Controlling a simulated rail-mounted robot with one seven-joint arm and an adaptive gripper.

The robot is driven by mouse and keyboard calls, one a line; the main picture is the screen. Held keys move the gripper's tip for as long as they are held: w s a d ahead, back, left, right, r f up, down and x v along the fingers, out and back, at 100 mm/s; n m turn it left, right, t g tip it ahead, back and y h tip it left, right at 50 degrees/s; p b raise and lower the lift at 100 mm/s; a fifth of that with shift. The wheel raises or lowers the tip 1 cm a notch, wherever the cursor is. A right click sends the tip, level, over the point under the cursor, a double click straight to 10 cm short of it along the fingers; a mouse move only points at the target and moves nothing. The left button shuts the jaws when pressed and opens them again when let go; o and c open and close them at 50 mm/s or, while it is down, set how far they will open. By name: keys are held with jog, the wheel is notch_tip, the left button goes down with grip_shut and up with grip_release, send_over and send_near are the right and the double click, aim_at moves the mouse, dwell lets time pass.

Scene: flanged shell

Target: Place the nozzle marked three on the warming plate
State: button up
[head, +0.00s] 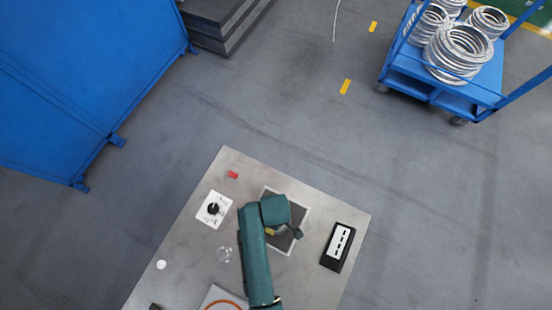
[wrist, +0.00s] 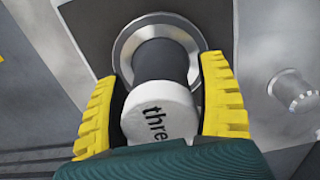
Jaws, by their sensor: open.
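The nozzle marked three (wrist: 158,110) fills the middle of the wrist view. It has a white end with black lettering reading "thre", the rest cut off, a dark body and a wide silver flange. It stands on a dark surface (wrist: 88,22). My gripper (wrist: 161,72) is open, with one yellow finger on each side of the nozzle. In the head view my gripper (head: 269,231) is over a dark square pad with a pale border (head: 296,214); my arm hides the nozzle there. A light plate with an orange ring (head: 222,300) is partly cut off; I cannot tell which is the warming plate.
On the metal table (head: 320,285) are a black block with white marked strip (head: 338,246), a white panel with black knob (head: 214,209), a red piece (head: 232,174) and a clear round object (head: 224,254). A blue cart with metal rings (head: 458,50) stands well away.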

notch_tip(320, 180, up, 12)
jog(key=shift+w+r+p, duration=0.1)
jog(key=shift+p, duration=0.65)
jog(key=w+d+r+m+t, duration=0.15)
jog(key=w+r+t, duration=0.35)
jog(key=r, duration=0.5)
jog(key=w+r+m+t, duration=0.35)
jog(key=w+r, duration=0.25)
jog(key=r, duration=0.4)
jog(key=w+d+r+m+t, duration=0.1)
jog(key=w+r+m+t, duration=0.1)
jog(key=w+r+t, duration=0.6)
jog(key=s+d+r+m+t, duration=0.1)
jog(key=s+r+m+t, duration=0.1)
jog(key=r, duration=0.7)
jog(key=s+d+r+m+t, duration=0.1)
jog(key=s+r, duration=0.3)
jog(key=r, duration=0.5)
jog(key=s+d+r+m+t, duration=0.2)
jog(key=s+r, duration=0.1)
jog(key=r, duration=0.6)
jog(key=shift+m+t, duration=0.35)
jog(key=shift+m, duration=0.05)
